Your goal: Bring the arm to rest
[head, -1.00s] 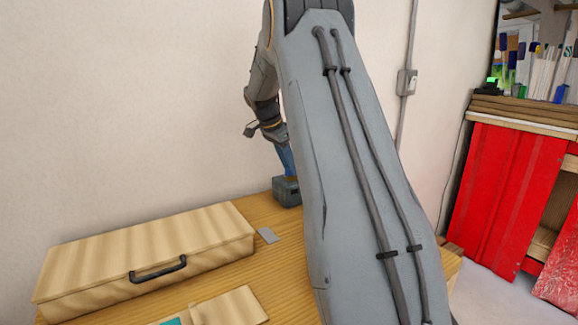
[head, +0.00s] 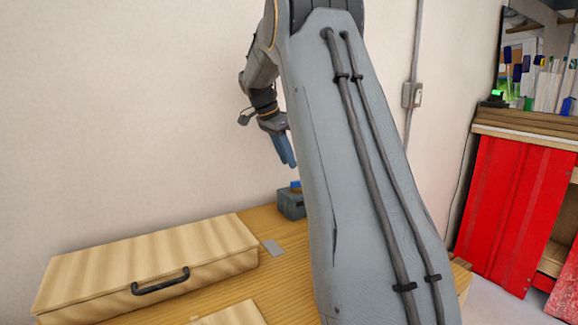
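My gripper (head: 285,152) shows in the head view as blue fingers at the end of my arm, above the back of the wooden table (head: 350,285). The fingers point down and look close together, but I cannot tell whether they are open or shut. No held thing shows between them. Below them and apart from them, a small dark grey block (head: 289,206) stands on the table, with a small blue piece (head: 296,186) at its top. My grey arm link hides the block's right side and much of the table.
A wooden case (head: 110,265) with a dark handle lies at the left of the table. A red cabinet (head: 515,205) stands at the right. The wall is behind.

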